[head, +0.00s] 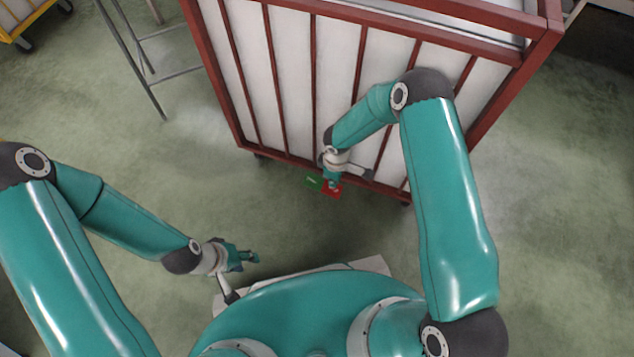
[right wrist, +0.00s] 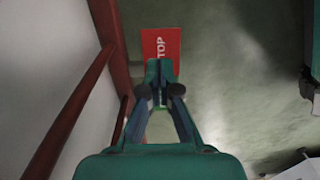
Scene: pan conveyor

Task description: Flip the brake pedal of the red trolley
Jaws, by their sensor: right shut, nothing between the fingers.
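The red trolley (head: 283,157) stands ahead of me, a red frame with white panels. Its brake pedal has a green half (head: 313,182) and a red half (head: 332,191) at the trolley's lower edge. In the right wrist view the red half (right wrist: 161,42) reads "TOP" in the visible part, and a sliver of the green half (right wrist: 158,108) shows between my fingers. My right gripper (head: 333,183) is shut and empty over the pedal, its tips (right wrist: 159,64) at the edge of the red half; contact is unclear. My left gripper (head: 250,257) is away from the trolley, near my base; its opening is unclear.
A grey metal stand (head: 152,92) is left of the trolley. A yellow cart (head: 22,20) is at the top left corner. Trolley bars rise close to my right arm. The green floor (head: 200,170) left of the pedal is clear.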

